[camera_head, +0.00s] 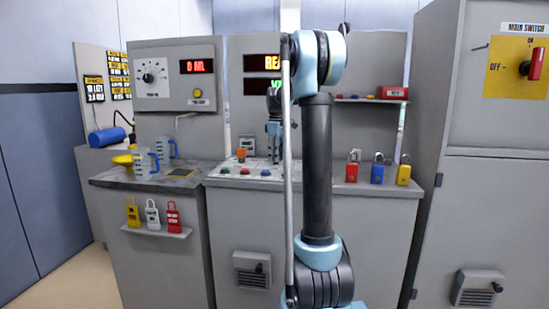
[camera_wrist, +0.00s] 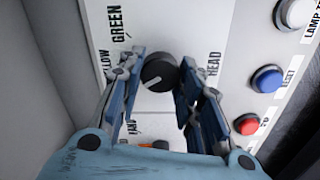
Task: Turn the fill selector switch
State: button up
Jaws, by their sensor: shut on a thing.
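A round black selector knob (camera_wrist: 160,68) with a white pointer line is on a pale panel in the wrist view. The pointer aims to the lower left. Labels around it include GREEN and HEAD; others are partly covered by my fingers. My gripper (camera_wrist: 165,80) has one finger on each side of the knob and is shut on it. In the head view my gripper (camera_head: 274,128) points down over the middle console, and the knob is hidden there.
The wrist view shows a blue button (camera_wrist: 267,79) and a red button (camera_wrist: 246,124) right of the knob. In the head view an orange knob (camera_head: 241,153) stands left of my gripper. Padlocks (camera_head: 377,172) stand to the right, jugs (camera_head: 145,160) to the left.

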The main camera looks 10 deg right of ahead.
jog(key=m, duration=0.5)
jog(key=shift+w+m, duration=0.2)
jog(key=shift+m, duration=0.2)
jog(key=shift+d, duration=0.1)
dwell(0.3)
jog(key=o, duration=1.1)
jog(key=shift+s+r, duration=0.1)
jog(key=shift+r, duration=0.25)
notch_tip(320, 180, up, 11)
jog(key=shift+r, duration=0.1)
